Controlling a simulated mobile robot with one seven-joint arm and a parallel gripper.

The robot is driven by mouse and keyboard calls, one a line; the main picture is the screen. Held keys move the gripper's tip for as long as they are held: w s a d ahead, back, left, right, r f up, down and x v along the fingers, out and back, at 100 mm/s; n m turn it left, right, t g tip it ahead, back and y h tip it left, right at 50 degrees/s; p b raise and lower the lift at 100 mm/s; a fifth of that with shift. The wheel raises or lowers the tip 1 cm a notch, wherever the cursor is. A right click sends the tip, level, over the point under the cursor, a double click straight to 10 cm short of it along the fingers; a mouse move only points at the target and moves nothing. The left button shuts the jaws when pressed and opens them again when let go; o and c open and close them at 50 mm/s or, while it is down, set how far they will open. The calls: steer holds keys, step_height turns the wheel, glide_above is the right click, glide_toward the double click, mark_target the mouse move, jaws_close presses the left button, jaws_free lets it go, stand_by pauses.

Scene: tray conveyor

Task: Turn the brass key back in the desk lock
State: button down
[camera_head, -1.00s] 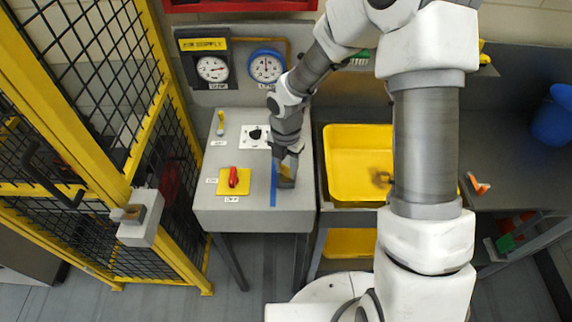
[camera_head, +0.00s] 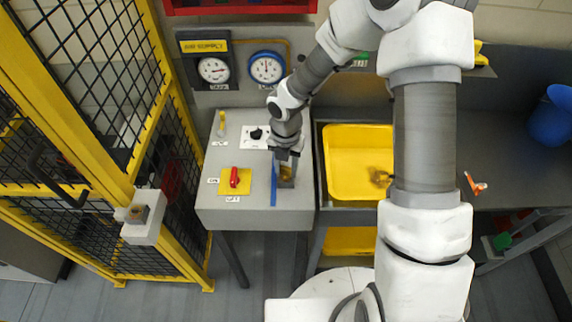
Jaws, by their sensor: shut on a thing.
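A red handle on a yellow plate (camera_head: 235,181), a black knob on a white plate (camera_head: 256,134) and a yellow-tipped lever (camera_head: 221,124) stand on the desk. A yellow tray (camera_head: 345,150) lies to the right. Yellow-framed mesh fencing (camera_head: 150,110) stands left. Two gauges hang behind.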

steer(key=shift+r+n+p, duration=0.1)
steer(key=shift+n+p, duration=0.7)
steer(key=shift+n, duration=0.8)
steer(key=n, duration=0.3)
steer(key=shift+c, duration=1.8)
jaws_free()
